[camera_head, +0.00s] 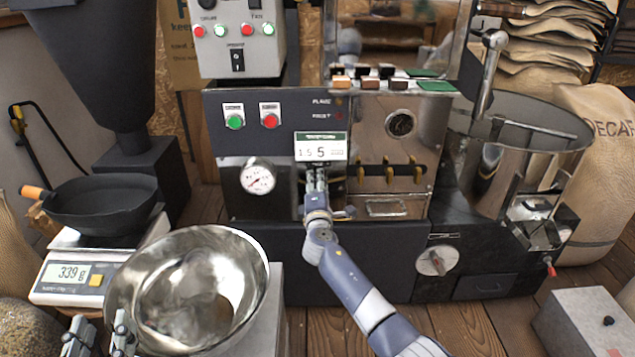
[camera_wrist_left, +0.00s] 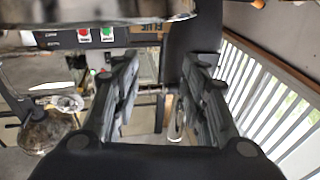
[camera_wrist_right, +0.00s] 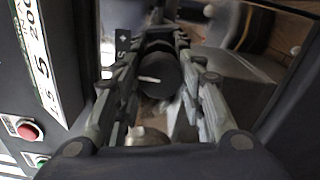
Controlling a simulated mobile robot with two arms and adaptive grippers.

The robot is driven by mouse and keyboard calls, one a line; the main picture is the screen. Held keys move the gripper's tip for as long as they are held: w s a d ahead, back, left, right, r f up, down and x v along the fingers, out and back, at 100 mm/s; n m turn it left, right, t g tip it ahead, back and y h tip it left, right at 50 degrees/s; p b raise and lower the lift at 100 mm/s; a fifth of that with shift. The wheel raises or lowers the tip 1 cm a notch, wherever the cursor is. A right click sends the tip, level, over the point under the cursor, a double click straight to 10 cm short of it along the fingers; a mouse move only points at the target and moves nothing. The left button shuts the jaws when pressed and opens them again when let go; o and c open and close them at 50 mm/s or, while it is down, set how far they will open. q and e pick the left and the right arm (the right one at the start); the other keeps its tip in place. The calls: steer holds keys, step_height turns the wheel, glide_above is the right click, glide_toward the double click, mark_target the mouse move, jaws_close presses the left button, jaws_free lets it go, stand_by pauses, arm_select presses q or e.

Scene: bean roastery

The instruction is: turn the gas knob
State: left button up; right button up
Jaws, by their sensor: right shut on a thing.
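The gas knob (camera_wrist_right: 160,76) is a dark round knob with a white mark, seen in the right wrist view. My right gripper (camera_wrist_right: 153,88) is shut on it, one finger on each side. In the head view my right gripper (camera_head: 316,180) reaches the roaster's front just below the white number display (camera_head: 321,147); the gripper hides the knob there. My left gripper (camera_head: 98,338) is at the lower left of the head view, in front of the steel bowl. In the left wrist view my left gripper (camera_wrist_left: 153,95) has its fingers apart with nothing between them.
A pressure gauge (camera_head: 258,177) sits left of my right gripper and several brass levers (camera_head: 390,172) sit right of it. The steel bowl (camera_head: 190,285) and a scale (camera_head: 70,268) stand at left. A silver dial (camera_head: 437,261) is low on the right.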

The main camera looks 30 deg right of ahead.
arm_select(q)
steer(key=shift+a+f+g, duration=0.1)
steer(key=shift+f+g, duration=0.3)
steer(key=shift+f, duration=0.45)
arm_select(e)
steer(key=shift+f+n, duration=0.1)
steer(key=shift+n, duration=0.3)
steer(key=o, duration=1)
steer(key=shift+o, duration=0.2)
steer(key=v, duration=1.2)
